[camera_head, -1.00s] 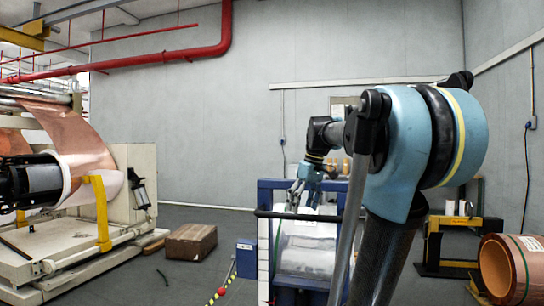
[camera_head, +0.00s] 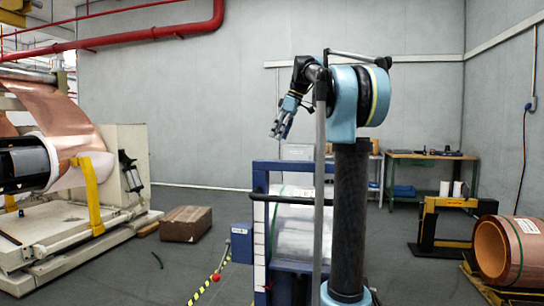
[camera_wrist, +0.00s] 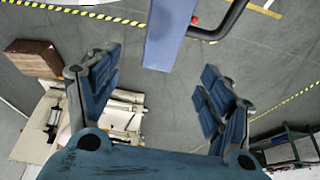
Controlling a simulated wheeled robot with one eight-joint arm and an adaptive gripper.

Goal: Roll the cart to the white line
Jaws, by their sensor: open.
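The cart (camera_head: 258,215) has a blue frame, a dark handle bar across its near side and a load in clear wrap. It stands upright on the grey floor near the middle of the head view, partly hidden by my arm. My gripper (camera_head: 283,120) is open and empty, raised above the cart and apart from its handle. In the wrist view my gripper (camera_wrist: 160,88) has its fingers spread wide. A blue post of the cart (camera_wrist: 168,38) and its dark handle (camera_wrist: 226,24) show at the top there. I cannot clearly make out the white line.
A cardboard box (camera_head: 186,223) lies on the floor left of the cart, near the foil machine (camera_head: 122,165). A yellow-black stand (camera_head: 432,225) and a copper roll (camera_head: 508,250) are at the right. Yellow-black tape (camera_wrist: 273,108) marks the floor. A workbench (camera_head: 425,156) stands behind.

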